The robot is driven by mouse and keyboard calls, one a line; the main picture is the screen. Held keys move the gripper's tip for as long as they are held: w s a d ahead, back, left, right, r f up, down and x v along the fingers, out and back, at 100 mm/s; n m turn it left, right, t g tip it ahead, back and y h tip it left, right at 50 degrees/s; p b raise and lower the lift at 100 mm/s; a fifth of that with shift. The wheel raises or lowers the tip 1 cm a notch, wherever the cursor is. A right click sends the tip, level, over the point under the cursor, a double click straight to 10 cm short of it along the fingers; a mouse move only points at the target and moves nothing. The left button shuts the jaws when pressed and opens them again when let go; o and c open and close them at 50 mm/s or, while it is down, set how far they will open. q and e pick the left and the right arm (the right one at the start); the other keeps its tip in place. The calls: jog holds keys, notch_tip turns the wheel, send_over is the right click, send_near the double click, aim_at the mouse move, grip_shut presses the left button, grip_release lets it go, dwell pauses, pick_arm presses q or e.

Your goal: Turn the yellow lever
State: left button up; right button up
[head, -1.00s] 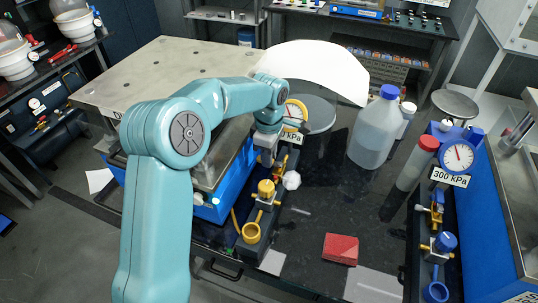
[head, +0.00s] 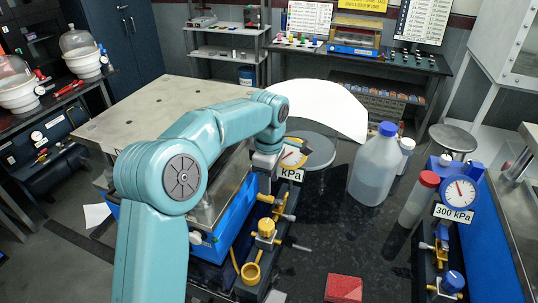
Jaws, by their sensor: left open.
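The yellow valve (head: 265,228) with its lever parts stands on a dark rail at the table's left-centre, beside a blue box. A yellow ring (head: 250,273) sits in front of it on the same rail. My left gripper (head: 265,181) points down just behind and above the yellow valve. It is open, its fingers small and dark, and I cannot tell whether they touch any lever. A round gauge (head: 293,153) with a kPa label is partly hidden behind my left arm. My right gripper is not in view.
A second rail at right carries a 300 kPa gauge (head: 460,192), yellow fittings and a blue knob (head: 452,281). A jug (head: 376,165) with a blue cap and a red-capped cylinder (head: 418,200) stand between. A red block (head: 343,289) lies in front.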

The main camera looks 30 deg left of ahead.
pick_arm(q)
notch_tip(320, 180, up, 11)
jog(key=p, duration=0.1)
dwell(0.7)
